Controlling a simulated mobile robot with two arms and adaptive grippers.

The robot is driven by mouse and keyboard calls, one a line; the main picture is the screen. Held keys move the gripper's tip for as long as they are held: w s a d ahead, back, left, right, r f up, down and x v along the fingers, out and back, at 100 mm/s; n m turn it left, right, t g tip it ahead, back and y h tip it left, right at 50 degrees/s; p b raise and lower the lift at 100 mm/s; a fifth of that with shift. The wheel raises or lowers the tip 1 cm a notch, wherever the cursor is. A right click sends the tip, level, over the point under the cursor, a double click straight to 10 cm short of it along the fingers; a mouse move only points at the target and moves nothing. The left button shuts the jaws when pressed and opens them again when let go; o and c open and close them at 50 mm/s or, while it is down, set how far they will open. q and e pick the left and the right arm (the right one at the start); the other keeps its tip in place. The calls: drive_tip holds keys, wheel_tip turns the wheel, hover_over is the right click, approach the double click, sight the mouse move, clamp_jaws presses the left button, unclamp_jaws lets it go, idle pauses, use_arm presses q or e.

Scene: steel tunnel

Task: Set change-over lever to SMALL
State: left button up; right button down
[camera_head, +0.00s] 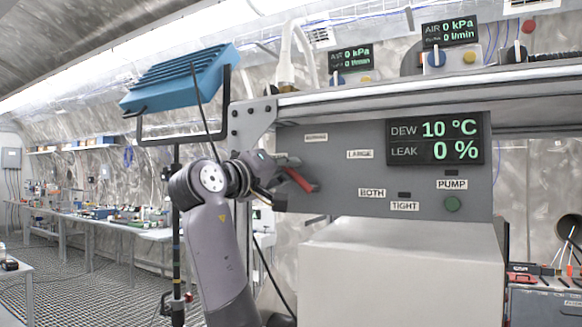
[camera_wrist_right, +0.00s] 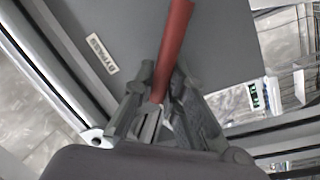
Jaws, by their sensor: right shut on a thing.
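The change-over lever is a red handle (camera_head: 299,180) on the left part of a grey panel (camera_head: 330,185). In the head view it slants down to the right from my right gripper (camera_head: 276,184). In the right wrist view the red lever (camera_wrist_right: 172,55) runs up from between the two fingers of the same gripper (camera_wrist_right: 165,105), which are closed on it. A LARGE label (camera_head: 360,154) is up and right of the lever, and a BOTH label (camera_head: 372,193) is lower right. I see no readable SMALL label; my gripper and arm cover part of the panel's left side. My left gripper is out of view.
A blue lamp-like unit (camera_head: 180,78) on a stand is at left. Benches line the left wall.

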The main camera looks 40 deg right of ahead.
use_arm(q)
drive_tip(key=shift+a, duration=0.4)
use_arm(e)
drive_tip(key=shift+w+f+n, duration=0.1)
drive_tip(key=shift+n, duration=0.3)
drive_tip(key=c, duration=1.6)
unclamp_jaws()
drive_tip(key=shift+a, duration=0.1)
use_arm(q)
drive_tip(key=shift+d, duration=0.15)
use_arm(e)
drive_tip(key=v, duration=1.2)
drive_tip(key=shift+f, duration=0.1)
